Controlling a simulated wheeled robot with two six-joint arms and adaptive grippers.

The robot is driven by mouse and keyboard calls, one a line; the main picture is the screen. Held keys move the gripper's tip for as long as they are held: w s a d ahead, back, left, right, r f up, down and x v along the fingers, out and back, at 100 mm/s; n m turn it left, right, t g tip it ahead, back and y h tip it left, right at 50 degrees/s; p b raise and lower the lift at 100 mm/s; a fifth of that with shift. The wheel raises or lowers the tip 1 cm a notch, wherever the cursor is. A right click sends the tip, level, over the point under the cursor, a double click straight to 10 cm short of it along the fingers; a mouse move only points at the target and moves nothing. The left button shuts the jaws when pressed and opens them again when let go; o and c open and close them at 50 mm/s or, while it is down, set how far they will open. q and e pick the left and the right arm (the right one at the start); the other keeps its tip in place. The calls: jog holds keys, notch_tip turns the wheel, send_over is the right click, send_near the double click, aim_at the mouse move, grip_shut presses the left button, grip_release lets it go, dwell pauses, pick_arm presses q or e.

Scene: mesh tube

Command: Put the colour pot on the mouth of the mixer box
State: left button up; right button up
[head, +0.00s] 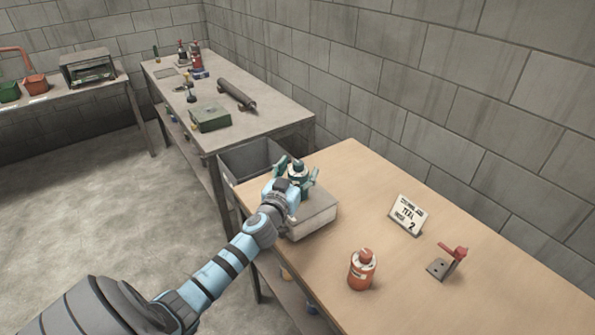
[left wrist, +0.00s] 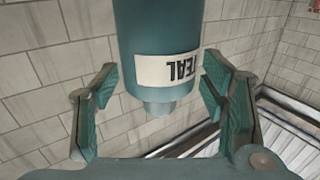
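The teal colour pot (left wrist: 158,40) carries a label reading TEAL, upside down in the left wrist view. Its narrow nozzle shows below the label there, and its other end is out of frame. The pale grey mixer box (head: 315,216) is on the table just below and in front of the gripper. Its mouth is hidden behind the gripper and arm. My right gripper is out of view.
A red pot (head: 361,272) stands on the near table (head: 480,300). A card (head: 406,215) reading TEAL and 2 and a red-handled bracket (head: 446,264) are to the right. A grey bin (head: 250,160) is behind. A bench (head: 265,118) holds a green box (head: 210,119) and a cylinder.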

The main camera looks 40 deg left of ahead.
pick_arm(q)
jog(key=b+v, duration=0.1)
jog(key=v, duration=1.1)
